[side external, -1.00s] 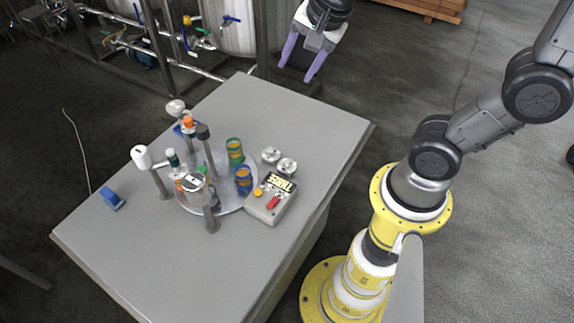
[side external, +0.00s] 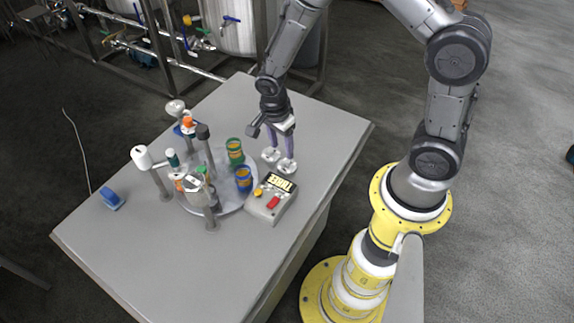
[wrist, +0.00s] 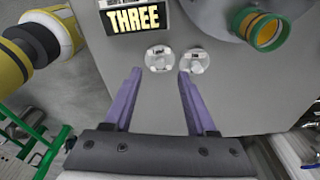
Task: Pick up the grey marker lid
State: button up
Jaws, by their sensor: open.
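Two small round silver-grey lid-like discs lie on the table; I cannot tell which is the grey marker lid. In the wrist view the left disc (wrist: 159,58) lies just ahead of the gap between my fingertips. The right disc (wrist: 195,60) lies ahead of my right fingertip. In the side view they show as a farther disc (side external: 270,154) and a nearer disc (side external: 287,166). My gripper (side external: 281,152), with purple fingers, is open and empty, pointing down close above them. It also shows in the wrist view (wrist: 160,73).
A control box (side external: 271,198) reading THREE stands close to the nearer disc. A round turntable (side external: 233,197) carries a green cup (side external: 235,152) and a blue cup (side external: 243,179), with posts around it. A blue block (side external: 112,200) lies far left. The table's right side is clear.

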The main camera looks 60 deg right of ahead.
aim_at(287, 161)
jog(key=shift+d+f, duration=0.2)
jog(key=shift+f, duration=0.9)
jog(key=f, duration=0.1)
jog(key=d+f, duration=0.1)
jog(key=f, duration=0.2)
jog(key=shift+s+d, duration=0.15)
jog(key=shift+d, duration=0.1)
jog(key=shift+f, duration=0.45)
grip_shut()
